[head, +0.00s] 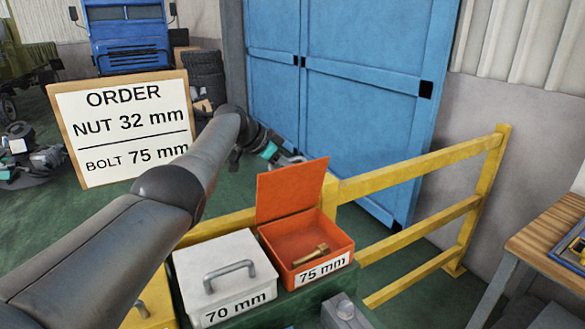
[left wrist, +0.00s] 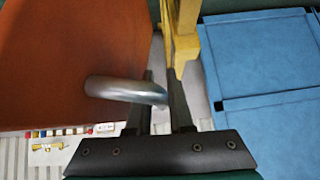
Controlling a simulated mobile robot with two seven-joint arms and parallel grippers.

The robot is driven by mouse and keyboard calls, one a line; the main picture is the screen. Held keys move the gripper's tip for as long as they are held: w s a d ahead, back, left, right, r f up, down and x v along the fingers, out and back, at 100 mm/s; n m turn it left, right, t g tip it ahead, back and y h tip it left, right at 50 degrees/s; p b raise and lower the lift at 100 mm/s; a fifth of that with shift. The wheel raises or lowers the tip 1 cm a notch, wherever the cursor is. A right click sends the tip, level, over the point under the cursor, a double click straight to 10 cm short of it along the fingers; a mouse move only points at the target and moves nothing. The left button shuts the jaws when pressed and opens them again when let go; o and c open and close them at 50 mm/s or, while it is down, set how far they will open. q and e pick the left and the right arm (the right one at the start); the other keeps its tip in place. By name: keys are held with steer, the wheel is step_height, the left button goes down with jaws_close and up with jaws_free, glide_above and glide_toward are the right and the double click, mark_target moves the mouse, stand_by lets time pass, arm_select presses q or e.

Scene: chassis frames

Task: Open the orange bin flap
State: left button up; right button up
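The orange bin (head: 341,246), labelled 75 mm, stands with its orange flap (head: 291,190) raised upright at its back edge. A brass-coloured bolt (head: 311,255) lies inside. My left gripper (head: 288,158) is behind the flap's upper edge, at the metal handle on its outer side; the flap hides part of this in the head view. In the left wrist view, the flap (left wrist: 70,60) fills the left, and its handle (left wrist: 118,89) reaches between the fingers of my left gripper (left wrist: 166,95), which looks closed around it. My right gripper is in neither view.
A white 70 mm bin (head: 222,263) with a closed, handled lid stands left of the orange bin. A yellow railing (head: 420,165) runs behind. An order board (head: 125,128) reads nut 32 mm, bolt 75 mm. A wooden table (head: 545,232) is at right.

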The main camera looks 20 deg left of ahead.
arm_select(q)
steer(key=shift+o, duration=0.5)
steer(key=shift+r, duration=0.3)
step_height(320, 180, up, 11)
steer(key=shift+d+p, duration=0.1)
steer(key=shift+p, duration=0.5)
step_height(320, 180, up, 8)
steer(key=p, duration=0.7)
steer(key=shift+r, duration=0.15)
